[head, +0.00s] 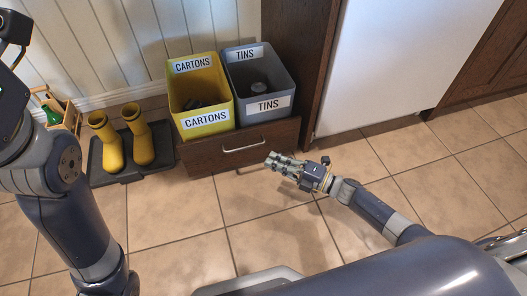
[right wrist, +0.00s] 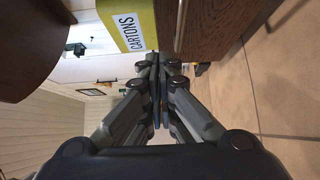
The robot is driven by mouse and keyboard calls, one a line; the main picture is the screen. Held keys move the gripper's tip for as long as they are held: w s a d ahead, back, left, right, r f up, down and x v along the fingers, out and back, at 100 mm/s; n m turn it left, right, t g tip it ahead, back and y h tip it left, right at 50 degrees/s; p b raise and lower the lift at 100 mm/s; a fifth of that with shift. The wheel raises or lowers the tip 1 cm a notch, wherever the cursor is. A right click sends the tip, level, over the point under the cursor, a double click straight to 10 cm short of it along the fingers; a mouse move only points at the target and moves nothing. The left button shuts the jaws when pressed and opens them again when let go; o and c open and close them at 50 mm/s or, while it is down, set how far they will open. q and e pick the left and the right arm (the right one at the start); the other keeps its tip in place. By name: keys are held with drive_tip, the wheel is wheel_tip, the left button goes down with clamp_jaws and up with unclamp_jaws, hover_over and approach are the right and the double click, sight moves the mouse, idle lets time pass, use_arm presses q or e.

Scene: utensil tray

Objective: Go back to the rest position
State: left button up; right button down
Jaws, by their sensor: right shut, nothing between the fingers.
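My right gripper (head: 271,161) is shut and empty. In the head view it hangs over the tiled floor, in front of the drawer under the bins and a little right of its handle. Its closed fingers (right wrist: 158,75) also show in the right wrist view, pressed together with nothing between them. My left arm comes in at the left edge of the head view. I cannot make out the fingers of the left gripper there.
Yellow boots (head: 142,145) stand on a dark tray (head: 124,176). A wooden crate (head: 71,119) holds a green bottle. Tiled floor (head: 180,225) in front is clear.

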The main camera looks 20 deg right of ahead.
drive_tip(key=shift+s+d, duration=0.25)
